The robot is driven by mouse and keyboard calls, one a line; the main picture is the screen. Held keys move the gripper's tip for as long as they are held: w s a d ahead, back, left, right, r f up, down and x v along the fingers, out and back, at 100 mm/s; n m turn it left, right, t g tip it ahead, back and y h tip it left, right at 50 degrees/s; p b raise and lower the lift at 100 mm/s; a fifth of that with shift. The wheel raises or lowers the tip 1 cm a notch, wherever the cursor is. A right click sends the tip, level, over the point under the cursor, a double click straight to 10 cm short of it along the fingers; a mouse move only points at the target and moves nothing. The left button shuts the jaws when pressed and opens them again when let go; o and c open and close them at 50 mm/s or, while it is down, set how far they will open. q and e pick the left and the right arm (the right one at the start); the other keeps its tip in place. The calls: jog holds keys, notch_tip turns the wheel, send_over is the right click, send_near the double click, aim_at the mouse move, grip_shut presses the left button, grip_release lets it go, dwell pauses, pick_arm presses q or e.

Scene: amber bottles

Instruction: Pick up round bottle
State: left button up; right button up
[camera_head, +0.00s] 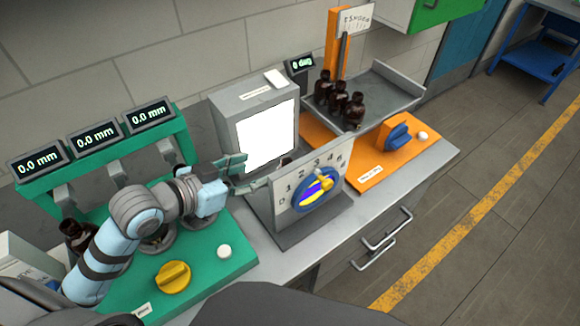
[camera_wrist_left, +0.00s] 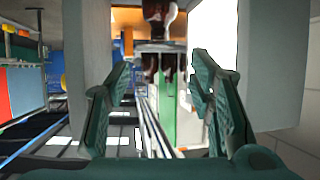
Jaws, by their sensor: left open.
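My left gripper (camera_head: 245,172) is open and empty. It points right, into the gap between the white lit screen box and the numbered dial plate. In the left wrist view its two green fingers (camera_wrist_left: 163,95) stand apart with nothing between them. A brown bottle (camera_wrist_left: 160,12) shows beyond the fingertips at the top of that view, cut off by the edge. Smaller dark brown shapes (camera_wrist_left: 162,65) show below it. Several amber bottles (camera_head: 340,98) stand on the grey tray at the back right. Another dark bottle (camera_head: 76,236) stands at the far left. I cannot tell which is round.
The screen box (camera_head: 262,130) stands behind the gripper. The dial plate (camera_head: 313,185) with its blue and yellow knob stands in front. The grey tray (camera_head: 398,84) sits above an orange base (camera_head: 372,168). A green base (camera_head: 205,268) carries a yellow knob (camera_head: 173,277).

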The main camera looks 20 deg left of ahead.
aim_at(283, 163)
pick_arm(q)
jog(key=x, duration=0.6)
jog(key=b+x, duration=0.1)
jog(key=x, duration=0.5)
jog(key=shift+w+d+f, duration=0.15)
jog(key=shift+d+f, duration=0.05)
jog(key=shift+f, duration=0.2)
grip_shut()
